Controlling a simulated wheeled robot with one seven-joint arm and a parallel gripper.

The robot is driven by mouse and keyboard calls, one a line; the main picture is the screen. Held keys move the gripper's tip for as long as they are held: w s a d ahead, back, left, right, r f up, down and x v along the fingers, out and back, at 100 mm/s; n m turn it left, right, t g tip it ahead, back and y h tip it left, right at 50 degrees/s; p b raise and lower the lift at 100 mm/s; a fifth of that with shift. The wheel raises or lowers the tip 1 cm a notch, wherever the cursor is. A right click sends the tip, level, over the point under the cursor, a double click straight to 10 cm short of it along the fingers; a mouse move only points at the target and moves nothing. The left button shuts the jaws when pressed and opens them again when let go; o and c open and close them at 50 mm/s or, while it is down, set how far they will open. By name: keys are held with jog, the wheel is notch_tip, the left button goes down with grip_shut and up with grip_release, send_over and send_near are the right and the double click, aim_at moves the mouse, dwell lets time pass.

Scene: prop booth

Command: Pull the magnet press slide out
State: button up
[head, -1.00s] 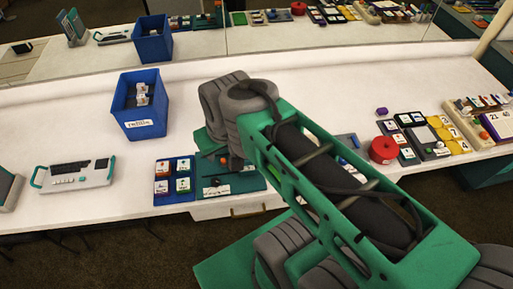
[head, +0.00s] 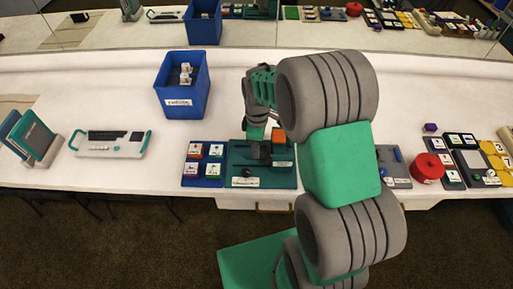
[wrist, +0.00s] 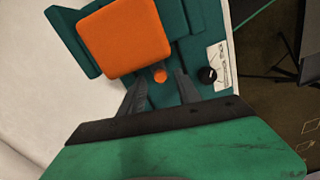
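The magnet press (head: 285,178) is a dark teal unit with a large orange block (head: 279,135) and a white label at its front edge. In the wrist view the orange block (wrist: 124,38) shows large, with a small orange knob (wrist: 160,76) beside it and a black knob (wrist: 207,75) near the label. My gripper (wrist: 160,84) is open over the press. Its two dark fingers stand apart, with the small orange knob showing between their tips. I cannot tell whether they touch it. In the head view my arm hides part of the press, and I cannot pick out the slide clearly.
A blue tray of labelled blocks (head: 185,171) adjoins the press on the left. A blue bin (head: 183,103) stands behind it. A red round spool (head: 427,167) and grey trays lie to the right. A white keyboard-like device (head: 112,144) is further left.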

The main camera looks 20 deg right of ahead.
jog(key=shift+f, duration=0.85)
jog(key=shift+c, duration=0.3)
grip_shut()
dwell(0.5)
